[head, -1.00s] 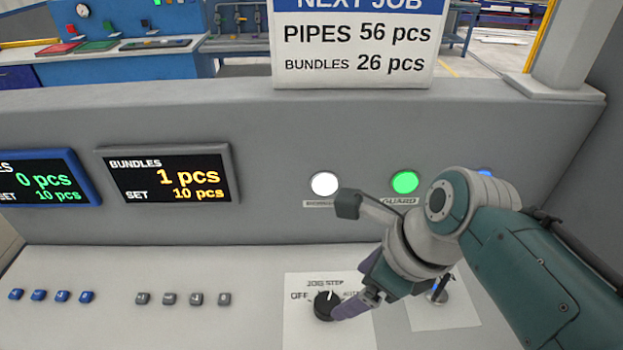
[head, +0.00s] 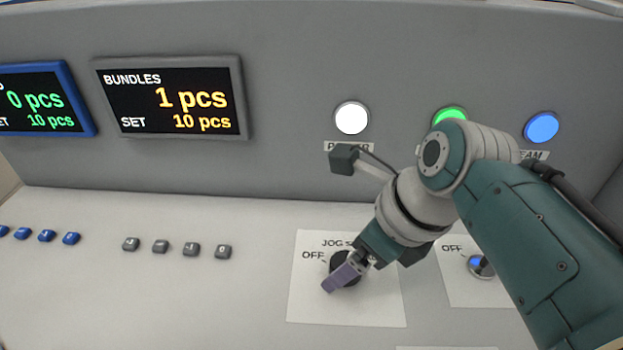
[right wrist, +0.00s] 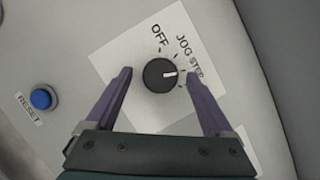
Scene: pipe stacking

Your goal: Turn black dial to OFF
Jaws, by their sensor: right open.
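The black dial (right wrist: 159,76) sits on a white label plate (right wrist: 135,45) on the sloped panel. In the right wrist view its white pointer mark faces right, near the word STEP and away from OFF. My right gripper (right wrist: 160,73) is open, with one purple finger on each side of the dial and a visible gap at both. I cannot tell whether the fingertips reach down to the dial's height. In the head view, my right gripper (head: 343,275) covers much of the dial (head: 338,262). My left gripper is not in view.
A blue RESET button (right wrist: 41,98) shows in the wrist view. White (head: 352,118), green (head: 450,116) and blue (head: 541,127) lamps are on the upright wall. Small grey buttons (head: 161,246) lie left.

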